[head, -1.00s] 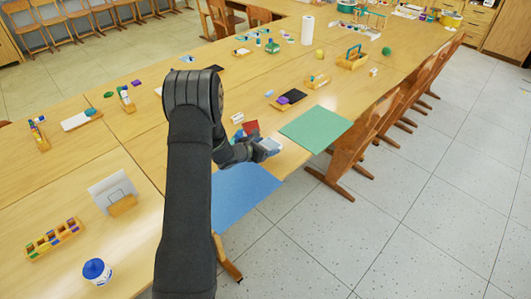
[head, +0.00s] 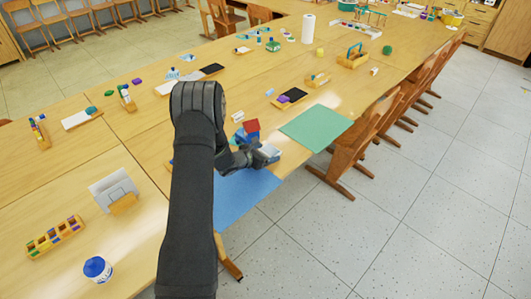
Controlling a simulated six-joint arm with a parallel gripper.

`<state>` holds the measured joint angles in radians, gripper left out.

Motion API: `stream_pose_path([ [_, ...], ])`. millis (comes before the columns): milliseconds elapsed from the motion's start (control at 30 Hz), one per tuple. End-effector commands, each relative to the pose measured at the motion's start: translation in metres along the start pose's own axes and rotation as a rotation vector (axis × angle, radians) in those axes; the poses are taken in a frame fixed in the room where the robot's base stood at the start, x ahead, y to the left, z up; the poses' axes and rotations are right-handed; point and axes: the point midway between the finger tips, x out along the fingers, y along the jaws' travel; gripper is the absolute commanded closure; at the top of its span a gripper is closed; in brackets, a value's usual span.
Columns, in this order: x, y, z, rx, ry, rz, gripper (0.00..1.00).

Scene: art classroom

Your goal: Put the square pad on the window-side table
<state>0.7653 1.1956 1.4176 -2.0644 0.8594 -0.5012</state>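I cannot clearly pick out a square pad; a small red and blue block-like thing (head: 250,128) stands just behind my gripper on the long wooden table (head: 225,75). My gripper (head: 270,154) is low over the table's right edge, between a blue sheet (head: 247,196) and a green sheet (head: 316,128). Its fingers look pale grey and are too small to tell open from shut. My wrist hides part of the red and blue thing and the tabletop. No window shows, so I cannot tell which table is the window-side one.
A tray with a black and a purple piece (head: 291,98) lies beyond the green sheet. A white card in a holder (head: 117,191) and a blue-capped pot (head: 97,269) stand at left front. Wooden chairs (head: 358,140) line the right edge.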

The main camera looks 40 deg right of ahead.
Motion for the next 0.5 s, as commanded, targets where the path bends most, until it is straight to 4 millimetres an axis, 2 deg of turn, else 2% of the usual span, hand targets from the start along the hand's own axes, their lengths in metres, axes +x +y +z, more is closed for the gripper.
stream_pose_path([
  [267, -0.004, 0.000, 0.003, -0.001, 0.001, 0.001, 0.18],
  [367, -0.019, 0.001, 0.003, -0.001, 0.002, 0.003, 0.18],
  [500, -0.050, 0.002, 0.003, -0.003, 0.001, 0.004, 0.18],
])
